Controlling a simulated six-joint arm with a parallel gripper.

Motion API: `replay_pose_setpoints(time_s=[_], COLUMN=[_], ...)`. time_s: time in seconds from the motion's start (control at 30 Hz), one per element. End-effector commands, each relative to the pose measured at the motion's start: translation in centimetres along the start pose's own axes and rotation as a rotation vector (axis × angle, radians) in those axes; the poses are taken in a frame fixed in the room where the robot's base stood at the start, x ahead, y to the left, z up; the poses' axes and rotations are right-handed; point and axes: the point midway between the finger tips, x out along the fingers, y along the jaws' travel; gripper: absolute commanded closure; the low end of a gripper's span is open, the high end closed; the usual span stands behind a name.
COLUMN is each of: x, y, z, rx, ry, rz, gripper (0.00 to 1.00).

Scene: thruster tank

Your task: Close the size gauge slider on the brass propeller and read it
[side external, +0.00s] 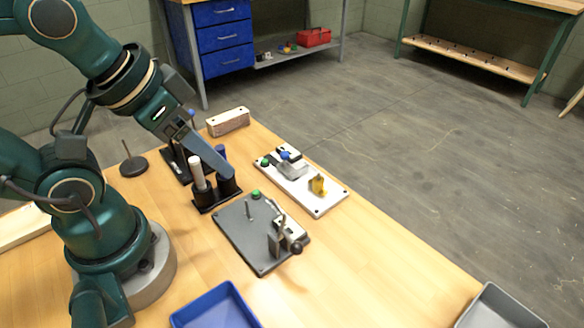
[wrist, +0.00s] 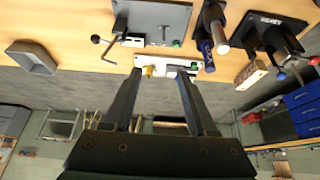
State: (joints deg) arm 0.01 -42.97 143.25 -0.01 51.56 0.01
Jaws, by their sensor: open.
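The size gauge appears to be the white plate (side external: 331,198) right of the middle of the table in the side view. It carries a grey sliding block (side external: 292,170), a blue knob (side external: 286,155) and a green button (side external: 265,161). The brass propeller (side external: 317,184) stands near its front end, apart from the grey block. In the wrist view the brass propeller (wrist: 149,71) and white plate (wrist: 164,59) show beyond my fingers. My gripper (side external: 230,174) is open and empty, left of the gauge; its spread fingers show in the wrist view (wrist: 156,74). Any scale reading is too small to tell.
A grey plate (side external: 237,237) with a post and a black-ball lever lies in front of the gauge. A black holder (side external: 205,202) with white and blue cylinders stands below my gripper. A wooden block (side external: 228,122), blue tray (side external: 213,308) and grey tray (side external: 497,312) stand around.

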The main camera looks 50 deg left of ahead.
Motion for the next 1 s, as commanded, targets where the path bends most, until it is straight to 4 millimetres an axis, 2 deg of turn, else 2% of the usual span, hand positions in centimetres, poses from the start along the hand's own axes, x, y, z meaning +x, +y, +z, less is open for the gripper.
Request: replay_pose_setpoints(time_s=[0.07, 0.17, 0.33, 0.47, 0.67, 0.8, 1.0], x=[0.0, -0.8, -1.4, -0.9, 1.9, 4.9, 9.9], y=[-0.1, -0.3, -1.1, -1.8, -2.9, -3.6, -4.5], z=[0.1, -0.9, -4.2, -7.0, -10.8, -12.7, -13.6], rx=[0.011, 0.031, 0.082, 0.12, 0.172, 0.201, 0.231], ry=[-0.006, 0.016, -0.01, -0.062, -0.165, -0.246, -0.361], rz=[-0.003, -0.014, -0.048, -0.075, -0.113, -0.133, -0.148], gripper=[0.46, 0.46, 0.46, 0.46, 0.46, 0.46, 0.46])
